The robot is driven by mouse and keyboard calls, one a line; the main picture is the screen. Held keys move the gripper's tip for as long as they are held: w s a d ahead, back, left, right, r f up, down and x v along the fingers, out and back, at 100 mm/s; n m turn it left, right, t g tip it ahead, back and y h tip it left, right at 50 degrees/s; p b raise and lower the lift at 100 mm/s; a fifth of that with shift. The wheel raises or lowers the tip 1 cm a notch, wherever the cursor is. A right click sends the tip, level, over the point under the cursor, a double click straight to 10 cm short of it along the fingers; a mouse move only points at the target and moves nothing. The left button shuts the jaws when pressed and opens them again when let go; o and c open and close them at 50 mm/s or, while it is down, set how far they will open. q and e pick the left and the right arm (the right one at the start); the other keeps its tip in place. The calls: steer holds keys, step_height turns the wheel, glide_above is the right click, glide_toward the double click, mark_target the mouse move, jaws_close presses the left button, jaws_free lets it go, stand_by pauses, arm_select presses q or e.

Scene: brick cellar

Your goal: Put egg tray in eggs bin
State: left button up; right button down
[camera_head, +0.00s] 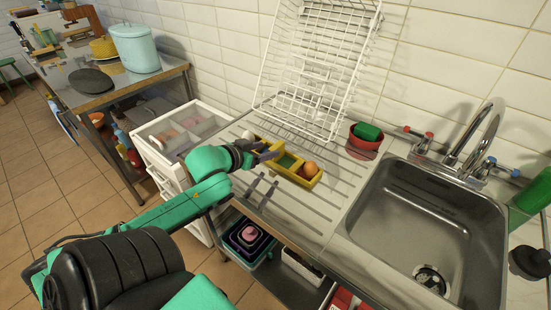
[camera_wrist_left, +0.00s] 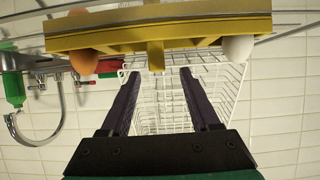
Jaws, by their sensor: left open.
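The yellow egg tray (camera_head: 294,178) lies on the ribbed metal drainboard left of the sink. A brown egg (camera_head: 310,169) sits at its right end. The wrist view shows the tray (camera_wrist_left: 160,30) across the top, with the brown egg (camera_wrist_left: 84,60) and a white egg (camera_wrist_left: 238,48). My left gripper (camera_head: 268,151) is over the tray's left part in the head view. In the wrist view its dark fingers (camera_wrist_left: 160,74) are apart, with a yellow piece of the tray just beyond the gap. I cannot tell which container is the eggs bin. My right gripper is out of view.
A white wire rack (camera_head: 318,65) stands behind the tray. A red pot (camera_head: 363,146) with a green sponge is to its right, then the sink (camera_head: 425,230). A white drawer unit (camera_head: 160,165) stands left of the drainboard. A dark nested bin (camera_head: 247,237) sits below.

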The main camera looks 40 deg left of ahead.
arm_select(q)
steer(key=shift+w+d+f, duration=0.15)
steer(key=shift+w, duration=0.35)
steer(key=shift+w+d+f, duration=0.15)
steer(key=shift+w, duration=0.3)
steer(key=x, duration=0.4)
steer(key=shift+w+a+f, duration=0.1)
steer(key=shift+a+f, duration=0.05)
steer(key=shift+f, duration=0.3)
steer(key=shift+r, duration=0.15)
jaws_close()
